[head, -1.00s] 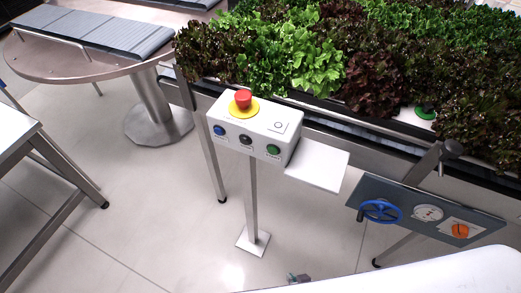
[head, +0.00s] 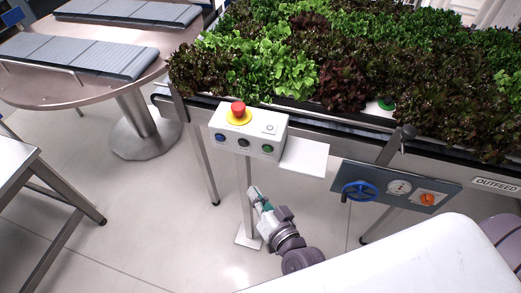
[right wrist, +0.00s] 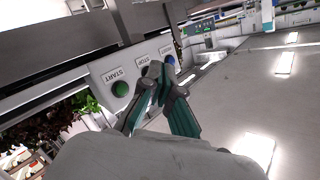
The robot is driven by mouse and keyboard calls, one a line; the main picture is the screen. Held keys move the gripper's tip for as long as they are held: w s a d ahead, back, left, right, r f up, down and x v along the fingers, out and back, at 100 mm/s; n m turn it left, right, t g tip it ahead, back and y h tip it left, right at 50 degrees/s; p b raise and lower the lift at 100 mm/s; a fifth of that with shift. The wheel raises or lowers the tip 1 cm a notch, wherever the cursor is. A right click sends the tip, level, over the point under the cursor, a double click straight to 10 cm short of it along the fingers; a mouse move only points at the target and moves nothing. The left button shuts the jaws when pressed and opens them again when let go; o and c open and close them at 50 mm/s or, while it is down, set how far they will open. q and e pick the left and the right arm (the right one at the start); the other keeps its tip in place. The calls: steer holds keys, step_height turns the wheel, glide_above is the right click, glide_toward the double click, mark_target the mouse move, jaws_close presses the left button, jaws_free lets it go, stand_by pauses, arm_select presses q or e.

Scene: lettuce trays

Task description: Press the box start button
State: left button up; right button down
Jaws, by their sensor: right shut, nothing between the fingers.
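The white control box (head: 262,122) stands on a post at the edge of the lettuce table. Its front has a blue button (head: 221,137), a black button (head: 243,142) and a green button (head: 267,149). A red mushroom button (head: 238,108) on a yellow disc is on top. In the right wrist view the green button (right wrist: 119,89) is labelled START; the STOP button is partly hidden by my fingers. My right gripper (head: 254,190) is shut and empty, below the box in the head view. It also shows in the right wrist view (right wrist: 156,72). My left gripper is out of view.
A white shelf (head: 304,157) juts out right of the box. A panel (head: 385,187) with a blue handwheel (head: 360,191) and an orange knob hangs further right. Lettuces fill the table behind. A round table (head: 90,85) stands at the left. The floor in front is clear.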

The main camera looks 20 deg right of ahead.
mark_target(267, 150)
step_height(267, 150, up, 3)
steer(key=shift+f+t, duration=0.2)
steer(key=shift+t, duration=0.1)
steer(key=shift+w, duration=0.1)
steer(key=w+d+b, duration=0.1)
steer(key=w+d, duration=0.4)
steer(key=w, duration=0.2)
stand_by(0.3)
stand_by(1.2)
steer(key=shift+w, duration=0.15)
steer(key=shift+w+d, duration=0.25)
steer(key=shift+w, duration=0.05)
